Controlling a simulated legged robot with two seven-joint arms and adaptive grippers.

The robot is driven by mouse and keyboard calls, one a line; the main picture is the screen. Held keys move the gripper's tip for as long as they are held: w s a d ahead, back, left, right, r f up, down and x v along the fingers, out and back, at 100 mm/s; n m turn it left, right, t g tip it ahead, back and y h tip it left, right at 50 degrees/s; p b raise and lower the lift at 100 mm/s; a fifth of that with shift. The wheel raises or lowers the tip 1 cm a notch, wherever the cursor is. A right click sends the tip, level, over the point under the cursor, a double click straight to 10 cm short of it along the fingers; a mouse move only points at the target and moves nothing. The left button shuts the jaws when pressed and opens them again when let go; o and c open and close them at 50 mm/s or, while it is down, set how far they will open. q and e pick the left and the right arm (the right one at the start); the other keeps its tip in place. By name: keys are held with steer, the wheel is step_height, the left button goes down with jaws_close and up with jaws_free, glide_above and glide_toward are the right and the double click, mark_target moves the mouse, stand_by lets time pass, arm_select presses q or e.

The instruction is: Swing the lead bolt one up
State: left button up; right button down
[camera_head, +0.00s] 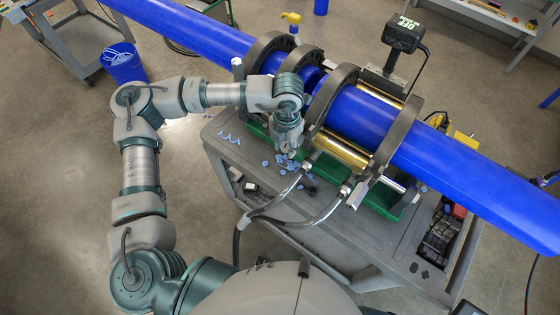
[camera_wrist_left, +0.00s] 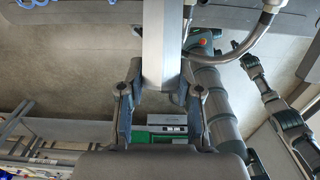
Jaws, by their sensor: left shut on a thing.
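My left gripper (camera_head: 288,146) is low at the near side of the pipe clamps, over the cart top. In the left wrist view, its two fingers (camera_wrist_left: 160,92) are closed on the sides of a square grey metal bolt (camera_wrist_left: 164,45). In the head view the gripper and wrist hide this bolt, so I cannot tell its exact tilt. A grey block-ended bolt (camera_head: 356,195) hangs on the near side of the rightmost ring. My right gripper is not clearly seen.
The blue pipe (camera_head: 365,118) runs through several dark clamp rings (camera_head: 334,94) on the grey cart (camera_head: 330,235). Two hoses (camera_head: 318,217) curve close right of my left gripper. Blue shavings (camera_head: 264,163) lie beside it. A black heater-like box (camera_head: 403,34) stands behind.

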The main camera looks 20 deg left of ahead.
arm_select(q)
steer(key=shift+w+d+r+p, duration=0.2)
steer(key=shift+w+r+p, duration=0.35)
steer(key=shift+r, duration=0.35)
steer(key=shift+w+r, duration=0.2)
steer(key=shift+w, duration=0.1)
steer(key=shift+w+d+r, duration=0.25)
steer(key=shift+w+r, duration=0.2)
steer(key=shift+r, duration=0.1)
steer(key=shift+w+d+r+p, duration=0.2)
steer(key=shift+w+r+p, duration=0.15)
steer(key=shift+w, duration=0.2)
